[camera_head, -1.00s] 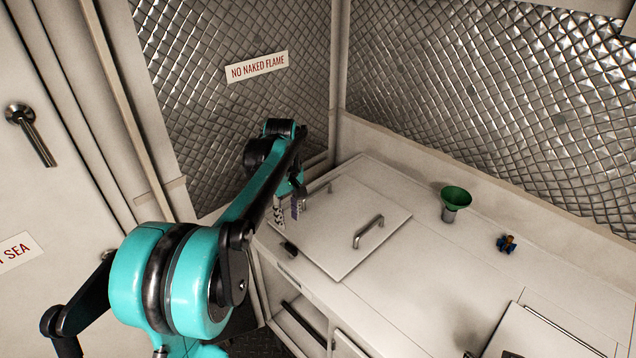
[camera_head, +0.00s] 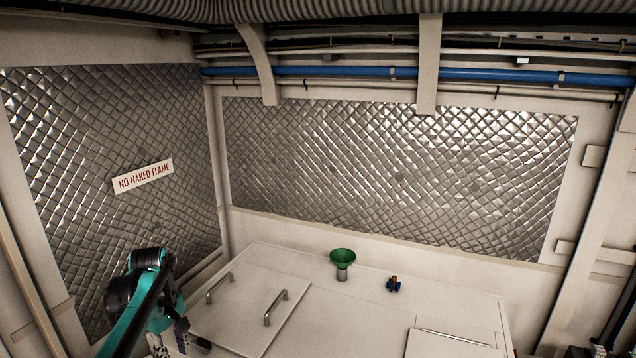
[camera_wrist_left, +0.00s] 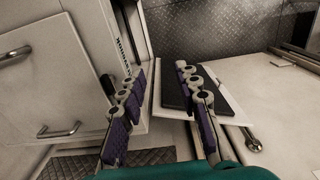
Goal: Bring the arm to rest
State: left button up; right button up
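My left arm is teal and black and comes in at the lower left of the head view. My left gripper (camera_head: 168,344) is partly cut off at the bottom edge there, beside the left end of the white counter (camera_head: 370,312). In the left wrist view, the two fingers of my left gripper (camera_wrist_left: 155,76) with purple pads stand wide apart. The gap between them is empty. My right arm and gripper do not show.
A green funnel (camera_head: 343,256) and a small blue-and-brown fitting (camera_head: 394,285) stand on the counter. A hatch lid (camera_head: 250,312) has raised handles (camera_head: 276,307). Quilted metal walls (camera_head: 390,170) close off the back. In the left wrist view, a cabinet front (camera_wrist_left: 45,85) is at left.

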pick_arm(q)
jog(key=s+d+f+m+t+b, duration=0.7)
jog(key=s+d+f+m+b, duration=0.6)
jog(key=s+f, duration=0.6)
jog(key=d+b, duration=0.2)
jog(key=b, duration=0.1)
jog(key=shift+s+d+m+b, duration=0.15)
jog(key=shift+d+m+b, duration=0.15)
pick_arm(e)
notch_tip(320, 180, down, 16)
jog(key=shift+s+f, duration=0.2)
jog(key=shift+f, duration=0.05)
